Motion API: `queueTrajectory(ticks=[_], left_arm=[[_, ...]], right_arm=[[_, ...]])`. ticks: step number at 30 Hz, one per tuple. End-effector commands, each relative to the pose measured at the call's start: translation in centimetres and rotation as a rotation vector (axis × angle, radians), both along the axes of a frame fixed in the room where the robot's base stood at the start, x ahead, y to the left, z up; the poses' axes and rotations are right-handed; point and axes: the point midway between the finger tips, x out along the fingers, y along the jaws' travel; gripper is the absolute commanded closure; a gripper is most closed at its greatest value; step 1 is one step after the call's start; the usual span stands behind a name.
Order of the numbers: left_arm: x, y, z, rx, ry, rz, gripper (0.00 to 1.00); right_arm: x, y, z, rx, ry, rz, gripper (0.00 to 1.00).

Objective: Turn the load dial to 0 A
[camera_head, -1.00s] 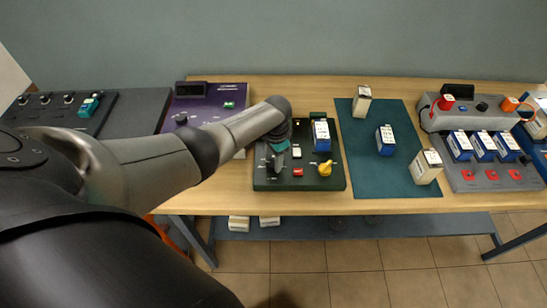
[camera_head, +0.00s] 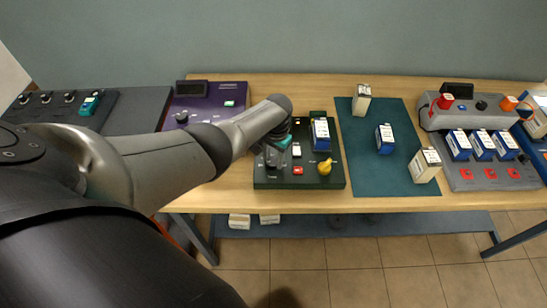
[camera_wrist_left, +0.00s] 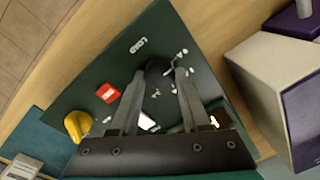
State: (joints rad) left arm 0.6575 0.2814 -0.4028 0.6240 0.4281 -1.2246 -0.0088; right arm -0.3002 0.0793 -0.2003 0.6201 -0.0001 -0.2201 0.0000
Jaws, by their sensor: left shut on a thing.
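The load dial is a dark round knob (camera_wrist_left: 158,70) with white scale marks around it on the dark green panel (camera_wrist_left: 165,25). In the left wrist view the two fingers of my left gripper (camera_wrist_left: 158,75) stand on either side of the knob, shut on it. In the head view my left gripper (camera_head: 273,158) points down at the left part of the panel (camera_head: 310,184) and hides most of the dial. The dial's pointer and the value it shows cannot be read. My right gripper is not in view.
The panel also bears a yellow knob (camera_head: 325,167), a red button (camera_head: 298,171) and a blue battery (camera_head: 320,134). A purple unit (camera_head: 207,100) stands behind my left forearm. A teal mat (camera_head: 385,175) with several batteries lies to the right, beside a grey charger (camera_head: 490,178).

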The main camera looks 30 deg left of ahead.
Motion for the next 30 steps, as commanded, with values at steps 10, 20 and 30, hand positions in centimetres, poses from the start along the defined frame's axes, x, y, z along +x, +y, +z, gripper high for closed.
queueTrajectory(ticks=[10,20,30], left_arm=[[0.0,0.1,0.0,0.001,0.001,0.002,0.37],[0.0,0.0,0.0,0.000,0.000,0.001,0.24],[0.1,-0.1,3.4,0.000,-0.003,0.000,0.24]], right_arm=[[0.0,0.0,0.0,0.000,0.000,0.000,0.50],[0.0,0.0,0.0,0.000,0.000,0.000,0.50],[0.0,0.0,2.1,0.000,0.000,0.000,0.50]])
